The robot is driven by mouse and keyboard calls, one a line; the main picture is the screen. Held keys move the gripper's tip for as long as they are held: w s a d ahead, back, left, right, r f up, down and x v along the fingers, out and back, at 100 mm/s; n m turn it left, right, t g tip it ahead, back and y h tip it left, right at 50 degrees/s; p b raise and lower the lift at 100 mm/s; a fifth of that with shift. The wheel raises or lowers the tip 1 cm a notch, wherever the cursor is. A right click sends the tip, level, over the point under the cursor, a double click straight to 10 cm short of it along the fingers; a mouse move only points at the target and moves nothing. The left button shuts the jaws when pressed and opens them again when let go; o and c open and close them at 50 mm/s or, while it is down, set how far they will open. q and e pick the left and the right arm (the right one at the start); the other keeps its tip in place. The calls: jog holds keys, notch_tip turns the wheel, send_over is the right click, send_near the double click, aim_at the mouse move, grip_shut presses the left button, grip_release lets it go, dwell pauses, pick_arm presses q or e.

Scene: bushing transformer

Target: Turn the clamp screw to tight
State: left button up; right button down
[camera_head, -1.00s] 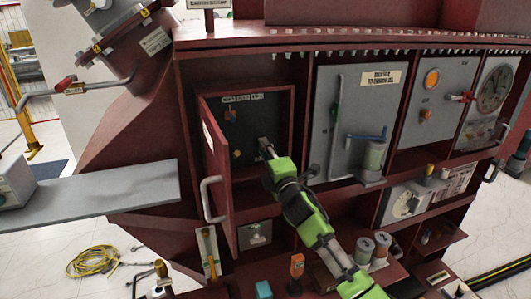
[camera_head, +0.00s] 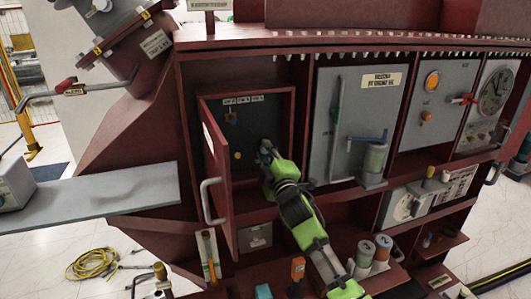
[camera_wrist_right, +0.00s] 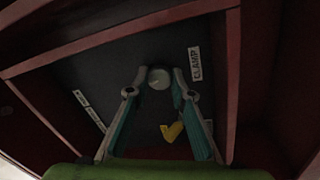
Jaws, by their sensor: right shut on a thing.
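The clamp screw (camera_wrist_right: 159,78) shows in the right wrist view as a round grey head on the dark back panel, beside a white label reading CLAMP (camera_wrist_right: 195,64). My right gripper (camera_wrist_right: 160,82) has its two fingers on either side of this head and is shut on it. In the head view my right gripper (camera_head: 265,148) reaches into the open compartment (camera_head: 288,110) from below, and it hides the screw there. A yellow part (camera_wrist_right: 172,131) sits on the panel between the fingers. My left gripper is in neither view.
The red compartment door (camera_head: 215,165) stands open on the left, with a grey handle (camera_head: 211,201). A grey panel with a blue lever (camera_head: 367,137) is to the right. Cans (camera_head: 374,250) stand on the lower shelf beside my right arm.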

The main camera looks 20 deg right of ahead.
jog(key=c, duration=1.8)
grip_release()
jog(key=s, duration=0.8)
jog(key=s+f, duration=0.1)
jog(key=s, duration=0.3)
